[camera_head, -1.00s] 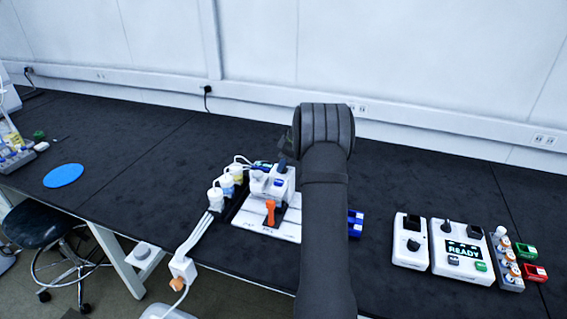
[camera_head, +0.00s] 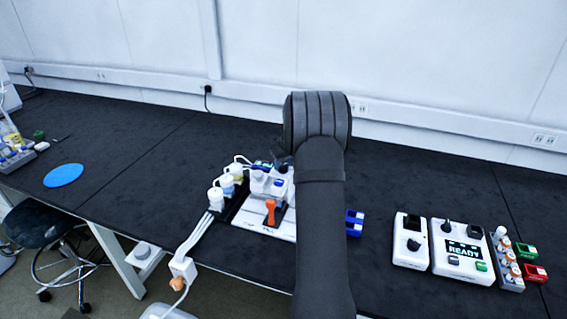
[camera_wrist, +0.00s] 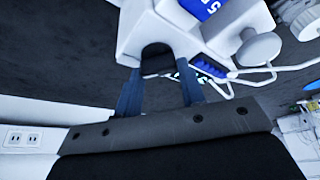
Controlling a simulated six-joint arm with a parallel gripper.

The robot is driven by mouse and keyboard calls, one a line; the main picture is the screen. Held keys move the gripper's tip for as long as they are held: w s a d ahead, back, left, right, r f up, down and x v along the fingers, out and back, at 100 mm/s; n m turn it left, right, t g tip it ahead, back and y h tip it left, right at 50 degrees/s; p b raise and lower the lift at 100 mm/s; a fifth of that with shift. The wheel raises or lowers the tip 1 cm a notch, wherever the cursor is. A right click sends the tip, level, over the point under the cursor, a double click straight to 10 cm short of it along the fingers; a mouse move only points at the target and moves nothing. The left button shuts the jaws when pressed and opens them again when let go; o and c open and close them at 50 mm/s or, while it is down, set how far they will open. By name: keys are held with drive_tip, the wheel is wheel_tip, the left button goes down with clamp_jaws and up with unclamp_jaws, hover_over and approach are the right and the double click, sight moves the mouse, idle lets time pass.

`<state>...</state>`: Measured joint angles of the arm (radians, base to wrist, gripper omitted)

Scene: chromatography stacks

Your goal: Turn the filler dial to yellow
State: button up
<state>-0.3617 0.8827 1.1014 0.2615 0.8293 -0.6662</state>
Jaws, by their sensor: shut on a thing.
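The filler (camera_head: 262,186) is a white machine with an orange lever (camera_head: 270,212) on a white base, left of my arm on the dark bench. Its white body (camera_wrist: 140,30) fills the top of the wrist view. A dark knob (camera_wrist: 157,58), seemingly the filler dial, sticks out from that body. My gripper (camera_wrist: 159,80) is shut on this knob, with one dark finger on each side. I cannot see which colour the dial points to.
A blue block (camera_head: 354,222) sits right of my arm. A small control box (camera_head: 410,252) and a box reading READY (camera_head: 463,262) stand farther right. The bench behind is clear.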

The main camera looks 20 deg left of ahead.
drive_tip(key=shift+m+t+h, duration=0.3)
drive_tip(key=shift+m+t, duration=0.1)
drive_tip(key=shift+m, duration=0.7)
drive_tip(key=o, duration=1)
drive_tip(key=v, duration=1.7)
drive_tip(key=shift+r, duration=0.3)
drive_tip(key=x, duration=1.7)
drive_tip(key=shift+f, duration=0.3)
